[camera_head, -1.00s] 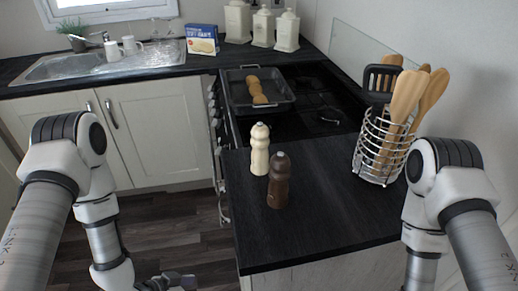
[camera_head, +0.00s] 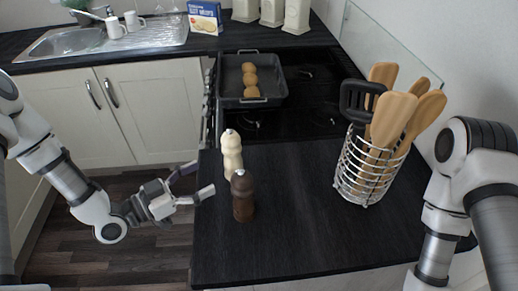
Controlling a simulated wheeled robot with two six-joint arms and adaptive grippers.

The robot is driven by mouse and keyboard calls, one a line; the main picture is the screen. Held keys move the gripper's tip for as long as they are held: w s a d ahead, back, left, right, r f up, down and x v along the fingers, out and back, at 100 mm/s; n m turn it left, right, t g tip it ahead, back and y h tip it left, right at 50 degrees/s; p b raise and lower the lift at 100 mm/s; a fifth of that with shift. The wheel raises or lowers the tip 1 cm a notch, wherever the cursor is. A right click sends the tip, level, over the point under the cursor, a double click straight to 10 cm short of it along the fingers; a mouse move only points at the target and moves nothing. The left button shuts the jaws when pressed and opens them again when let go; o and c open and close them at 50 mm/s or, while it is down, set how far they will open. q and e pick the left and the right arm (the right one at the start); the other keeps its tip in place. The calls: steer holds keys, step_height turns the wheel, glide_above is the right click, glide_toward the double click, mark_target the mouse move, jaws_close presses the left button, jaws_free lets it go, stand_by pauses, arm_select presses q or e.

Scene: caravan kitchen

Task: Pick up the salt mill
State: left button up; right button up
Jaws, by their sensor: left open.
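Two mills stand upright on the black worktop (camera_head: 290,230). The cream mill (camera_head: 231,157) stands a little behind and left of the dark brown mill (camera_head: 242,197), close to the worktop's left edge. The frames do not show a label telling which one holds salt; the cream one is the lighter of the two. My left gripper (camera_head: 200,180) is open and empty, just left of both mills at the worktop edge, its fingers pointing right towards them. It appears apart from both. My right arm comes in at the right; its gripper is out of view.
A wire utensil holder (camera_head: 360,180) with wooden spoons and a black spatula stands right of the mills. Behind, a baking tray (camera_head: 232,90) with several brown rolls sits on the hob (camera_head: 310,103). The worktop's front middle is clear.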

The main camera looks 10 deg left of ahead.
mark_target(227, 175)
arm_select(q)
steer(key=shift+w+d, duration=0.3)
steer(key=shift+d, duration=0.05)
steer(key=shift+w+d, duration=0.35)
steer(key=shift+d, duration=0.05)
steer(key=x, duration=0.3)
steer(key=p+x, duration=0.1)
steer(key=x, duration=0.1)
steer(key=shift+d+f, duration=0.1)
steer(key=shift+f, duration=0.15)
steer(key=shift+c, duration=1.1)
steer(key=c, duration=1.2)
